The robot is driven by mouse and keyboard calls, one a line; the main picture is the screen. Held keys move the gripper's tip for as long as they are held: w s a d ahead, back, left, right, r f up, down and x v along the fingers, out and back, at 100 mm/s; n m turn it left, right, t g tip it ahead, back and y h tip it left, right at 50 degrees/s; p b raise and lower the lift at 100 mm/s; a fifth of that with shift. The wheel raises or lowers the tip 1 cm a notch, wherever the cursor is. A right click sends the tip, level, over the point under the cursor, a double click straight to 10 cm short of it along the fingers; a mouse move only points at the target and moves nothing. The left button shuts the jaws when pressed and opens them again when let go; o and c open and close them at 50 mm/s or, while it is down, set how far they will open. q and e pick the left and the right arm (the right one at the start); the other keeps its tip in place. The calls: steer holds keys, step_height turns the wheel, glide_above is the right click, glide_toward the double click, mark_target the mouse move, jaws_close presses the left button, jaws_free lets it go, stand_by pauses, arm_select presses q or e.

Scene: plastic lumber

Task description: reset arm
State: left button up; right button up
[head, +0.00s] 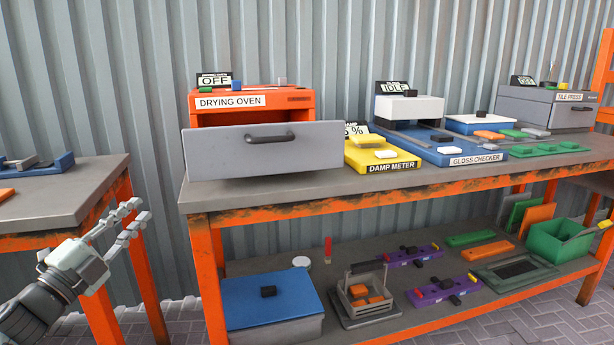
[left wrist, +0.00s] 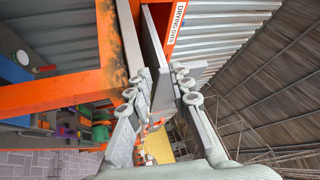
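My left gripper (head: 136,211) is in the gap between the left table and the main bench, in front of both. Its fingers point up and to the right. In the left wrist view my left gripper (left wrist: 160,82) has its two fingers spread, with nothing between them. The grey front of the drying oven's drawer (head: 265,150) shows beyond the fingertips, apart from them. My right gripper is in neither view.
The bench top (head: 310,190) holds the orange drying oven (head: 300,101), damp meter (head: 390,167), gloss checker (head: 440,152) and tile press (head: 560,112). The left table (head: 75,195) edge is close to my left gripper. The lower shelf holds a blue-lidded box (head: 270,300) and green bin (head: 555,245).

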arm_select(q)
steer(key=s+a+f+n+g+y+p, duration=0.1)
steer(key=s+f+n+g+y, duration=0.3)
steer(key=f+n, duration=0.55)
steer(key=s+a+f+n+g+y+p, duration=0.15)
steer(key=s+f+n+y, duration=0.35)
steer(key=f, duration=0.9)
steer(key=s+d+f+n+g, duration=0.1)
steer(key=s+d+f+g, duration=0.2)
steer(key=s+f, duration=0.3)
steer(key=s+d+f+n+g, duration=0.1)
steer(key=s+f+g, duration=0.3)
steer(key=s, duration=0.5)
steer(key=s+d+f+n+g+p, duration=0.1)
steer(key=s+d+f+n+g, duration=0.1)
steer(key=s+d+f+g, duration=0.2)
steer(key=s+f, duration=0.3)
steer(key=s, duration=0.1)
steer(key=shift+d+f, duration=0.3)
steer(key=shift+f, duration=0.05)
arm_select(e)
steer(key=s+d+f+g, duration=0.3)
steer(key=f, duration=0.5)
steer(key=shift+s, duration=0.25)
